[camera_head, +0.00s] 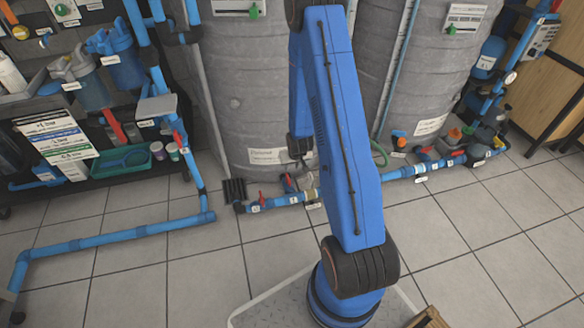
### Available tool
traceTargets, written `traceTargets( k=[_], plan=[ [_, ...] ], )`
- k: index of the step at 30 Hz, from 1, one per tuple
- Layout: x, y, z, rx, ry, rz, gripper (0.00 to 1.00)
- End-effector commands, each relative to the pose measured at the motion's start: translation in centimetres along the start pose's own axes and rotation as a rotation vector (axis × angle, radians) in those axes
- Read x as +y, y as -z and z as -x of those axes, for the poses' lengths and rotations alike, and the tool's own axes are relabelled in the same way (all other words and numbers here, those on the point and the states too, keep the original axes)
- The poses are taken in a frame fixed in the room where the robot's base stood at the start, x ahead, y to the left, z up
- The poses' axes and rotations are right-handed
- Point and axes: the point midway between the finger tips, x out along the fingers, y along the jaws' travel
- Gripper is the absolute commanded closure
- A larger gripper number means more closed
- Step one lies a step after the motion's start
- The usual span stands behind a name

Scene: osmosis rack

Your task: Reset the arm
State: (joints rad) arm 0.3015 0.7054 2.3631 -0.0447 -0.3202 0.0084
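My blue arm (340,130) rises from its base at the bottom centre to an elbow at the top edge. Its second link (299,95) hangs down behind the first, in front of the left grey tank. A dark wrist part (299,147) shows at that link's lower end, just above the floor pipe with red valves. My gripper is mostly hidden behind the arm, and its fingers cannot be made out. I cannot tell whether it is open or shut, or whether it holds anything.
Two large grey tanks (245,95) (432,75) stand behind the arm. A blue floor pipe (125,236) runs at left, beside a rack with filter housings (120,60) and a green tray (124,158). A wooden cabinet (545,75) stands at right. The tiled floor in front is mostly clear.

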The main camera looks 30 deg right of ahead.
Motion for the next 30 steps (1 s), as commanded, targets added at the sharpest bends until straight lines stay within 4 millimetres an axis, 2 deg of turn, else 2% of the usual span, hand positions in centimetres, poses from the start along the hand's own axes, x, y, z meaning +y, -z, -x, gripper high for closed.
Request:
traceTargets(
  k=[12,16,20,30],
  plan=[
    [0.0,0.0,0.0,0.0,0.0,0.0,0.71],
    [-0.3,0.6,1.1,0.002,0.001,0.005,0.71],
    [-1.0,1.8,4.0,0.007,0.003,0.016,0.71],
    [-3.4,4.3,13.7,0.011,0.012,0.054,0.71]
  ],
)
